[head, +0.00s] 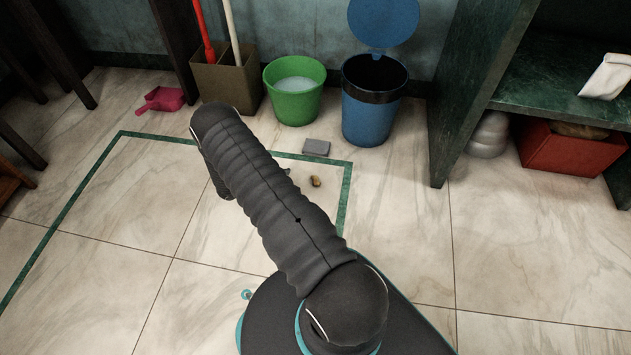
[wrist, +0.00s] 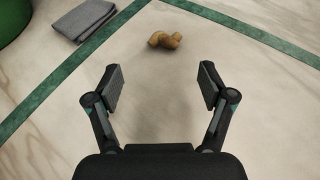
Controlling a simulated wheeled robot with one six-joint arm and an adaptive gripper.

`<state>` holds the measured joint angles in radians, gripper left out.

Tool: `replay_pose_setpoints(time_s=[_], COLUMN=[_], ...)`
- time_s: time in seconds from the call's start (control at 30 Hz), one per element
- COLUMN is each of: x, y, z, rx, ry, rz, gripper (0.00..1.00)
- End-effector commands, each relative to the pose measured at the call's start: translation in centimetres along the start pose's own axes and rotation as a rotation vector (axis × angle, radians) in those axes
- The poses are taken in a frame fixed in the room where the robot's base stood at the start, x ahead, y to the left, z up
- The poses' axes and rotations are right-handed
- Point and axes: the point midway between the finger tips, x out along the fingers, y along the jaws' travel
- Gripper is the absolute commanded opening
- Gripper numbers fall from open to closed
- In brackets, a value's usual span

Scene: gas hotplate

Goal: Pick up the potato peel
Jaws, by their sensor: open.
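The potato peel (wrist: 165,41) is a small, curled brown piece lying on the pale marble floor. In the head view it is a small brown bit (head: 316,181) just right of my arm, inside the corner of the green floor line. My gripper (wrist: 161,80) is open and empty in the wrist view. The peel lies ahead of the fingertips, roughly midway between them, and is not touched.
A grey folded cloth (wrist: 84,20) lies beyond the green line, also seen in the head view (head: 316,147). Behind it stand a green bucket (head: 294,107) and a blue bin (head: 368,118) with its lid up. A dark green shelf (head: 470,95) stands at right.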

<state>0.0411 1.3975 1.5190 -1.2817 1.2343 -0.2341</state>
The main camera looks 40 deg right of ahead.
Motion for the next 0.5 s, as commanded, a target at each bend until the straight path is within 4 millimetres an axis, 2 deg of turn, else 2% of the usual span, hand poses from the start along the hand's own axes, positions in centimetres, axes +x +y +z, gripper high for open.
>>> replay_pose_setpoints(time_s=[0.13, 0.5], x=[2.2, 4.4], y=[-0.1, -0.4], z=[-0.1, -0.2], rx=[0.000, 0.000], ry=[0.001, 0.000], rz=[-0.001, -0.002], gripper=[0.81, 0.81])
